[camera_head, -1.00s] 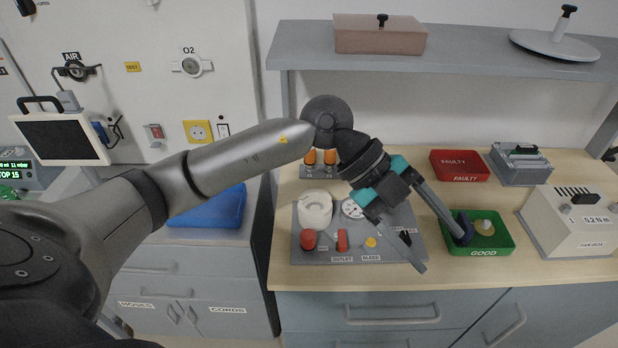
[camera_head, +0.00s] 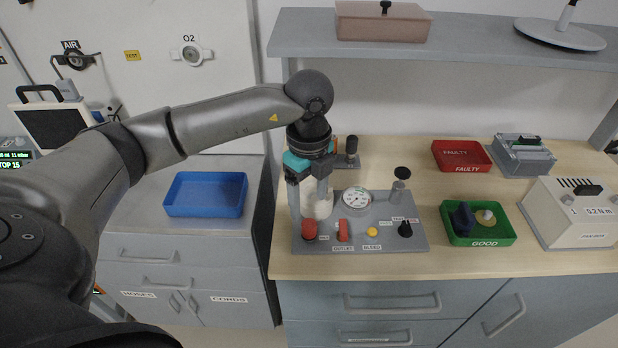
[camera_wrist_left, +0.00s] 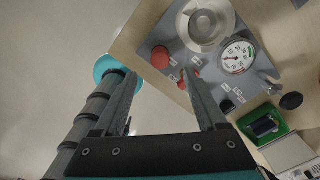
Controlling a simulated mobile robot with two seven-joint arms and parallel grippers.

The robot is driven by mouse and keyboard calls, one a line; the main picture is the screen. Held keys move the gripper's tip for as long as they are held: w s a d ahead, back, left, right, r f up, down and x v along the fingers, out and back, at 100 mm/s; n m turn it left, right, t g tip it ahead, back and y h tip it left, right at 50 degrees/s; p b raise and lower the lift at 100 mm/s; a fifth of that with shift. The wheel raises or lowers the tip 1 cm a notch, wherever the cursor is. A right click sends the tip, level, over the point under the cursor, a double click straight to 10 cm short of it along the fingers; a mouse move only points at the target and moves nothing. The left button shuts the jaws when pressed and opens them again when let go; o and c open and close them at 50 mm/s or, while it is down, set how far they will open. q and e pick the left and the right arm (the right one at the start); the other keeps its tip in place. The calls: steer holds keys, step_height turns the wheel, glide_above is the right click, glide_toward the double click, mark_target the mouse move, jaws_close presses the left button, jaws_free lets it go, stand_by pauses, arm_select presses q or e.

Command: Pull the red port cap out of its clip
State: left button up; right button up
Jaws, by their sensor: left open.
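A round red cap (camera_head: 309,229) sits at the front left of the grey test board (camera_head: 385,240). A smaller upright red piece (camera_head: 343,230) stands right of it, above the OUTLET label. I cannot tell for sure which is the port cap, and no clip is clear. In the left wrist view, the round red cap (camera_wrist_left: 160,57) shows between the finger lines and the smaller red piece is partly behind the right finger. My left gripper (camera_head: 308,218) is open and empty, pointing down over the board's left end. My right gripper is not in view.
A white round part (camera_head: 322,205) is partly hidden behind my fingers, beside a gauge (camera_head: 356,201). A yellow button (camera_head: 372,232) and black knob (camera_head: 405,229) are to the right. A green GOOD tray (camera_head: 478,243) holds a dark blue item. A blue tray (camera_head: 205,212) is left.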

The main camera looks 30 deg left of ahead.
mark_target(309, 223)
arm_select(q)
step_height(309, 223, down, 8)
steer(key=shift+f+b, duration=0.1)
steer(key=shift+b, duration=0.2)
jaws_close()
steer(key=c, duration=0.6)
jaws_free()
steer(key=shift+c, duration=0.2)
jaws_close()
steer(key=shift+r, duration=0.2)
steer(key=shift+r+p, duration=1.45)
steer(key=shift+r, duration=0.05)
